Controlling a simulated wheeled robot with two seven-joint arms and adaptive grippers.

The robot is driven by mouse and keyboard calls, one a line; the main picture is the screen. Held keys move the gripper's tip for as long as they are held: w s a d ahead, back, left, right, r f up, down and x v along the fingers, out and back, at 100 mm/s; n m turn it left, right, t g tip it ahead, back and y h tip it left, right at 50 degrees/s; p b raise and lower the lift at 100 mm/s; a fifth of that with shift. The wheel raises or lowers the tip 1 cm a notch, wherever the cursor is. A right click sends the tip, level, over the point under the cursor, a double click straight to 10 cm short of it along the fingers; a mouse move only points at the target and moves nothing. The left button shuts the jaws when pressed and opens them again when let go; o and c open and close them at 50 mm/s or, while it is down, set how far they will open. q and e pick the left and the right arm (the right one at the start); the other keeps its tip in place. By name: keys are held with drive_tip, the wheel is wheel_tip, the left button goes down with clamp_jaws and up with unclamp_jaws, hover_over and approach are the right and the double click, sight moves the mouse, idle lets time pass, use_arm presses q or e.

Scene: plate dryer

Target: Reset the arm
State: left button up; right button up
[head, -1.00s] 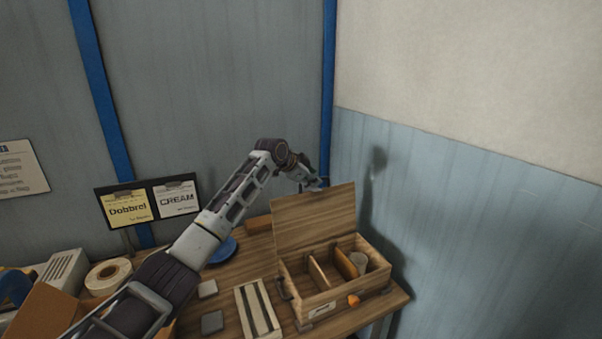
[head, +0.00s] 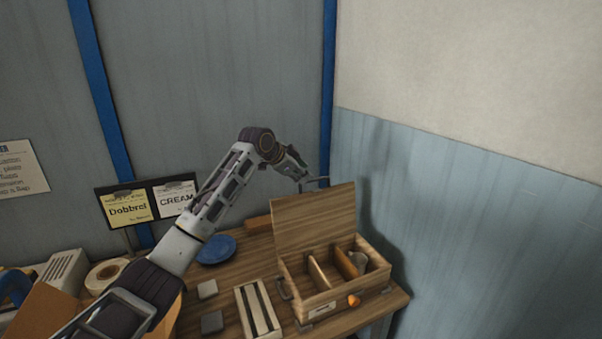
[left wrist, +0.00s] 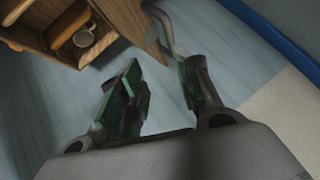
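My left arm reaches over the table from the lower left. Its left gripper (head: 315,182) is just behind the top edge of the wooden box's raised lid (head: 314,221), and that edge partly hides it in the head view. In the left wrist view the two dark green fingers of the left gripper (left wrist: 160,92) stand apart with nothing visible between them. A thin grey curved piece (left wrist: 166,30) shows beyond the fingers; I cannot tell what it belongs to. My right gripper is not in view.
The open wooden box (head: 340,290) has dividers and a grey cup (head: 358,262) inside. A blue plate (head: 216,250), small grey blocks (head: 212,322) and a slotted holder (head: 257,309) are on the table. A tape roll (head: 106,273) and a cardboard box (head: 45,313) stand at left.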

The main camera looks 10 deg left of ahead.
use_arm(q)
drive_tip(key=s+d+f+n+g+y, duration=0.1)
drive_tip(key=s+f+n, duration=0.1)
drive_tip(key=s+f, duration=0.9)
drive_tip(key=s+d+f+n+g, duration=0.15)
drive_tip(key=s+f, duration=0.55)
drive_tip(key=f, duration=0.8)
drive_tip(key=s+a+f+n+g+y, duration=0.1)
drive_tip(key=s+a+f+n, duration=0.25)
drive_tip(key=s, duration=0.75)
drive_tip(key=s+a+f+n+g+y, duration=0.1)
drive_tip(key=s+a+f+n+y, duration=0.2)
drive_tip(key=s, duration=0.7)
drive_tip(key=s+a+f+n, duration=0.1)
drive_tip(key=s+a+f, duration=0.3)
drive_tip(key=s, duration=0.7)
wheel_tip(320, 180, down, 34)
drive_tip(key=s+f+g+b, duration=0.1)
drive_tip(key=s+g+b, duration=0.1)
drive_tip(key=s+a+f+b, duration=0.1)
drive_tip(key=s+a+f, duration=0.1)
drive_tip(key=s+f, duration=0.8)
drive_tip(key=s+a+f+b, duration=0.1)
drive_tip(key=s+a+f, duration=0.1)
drive_tip(key=s+f, duration=0.8)
drive_tip(key=shift+s+a+f+g, duration=0.3)
drive_tip(key=shift+s+a+g, duration=0.15)
drive_tip(key=shift+s, duration=0.7)
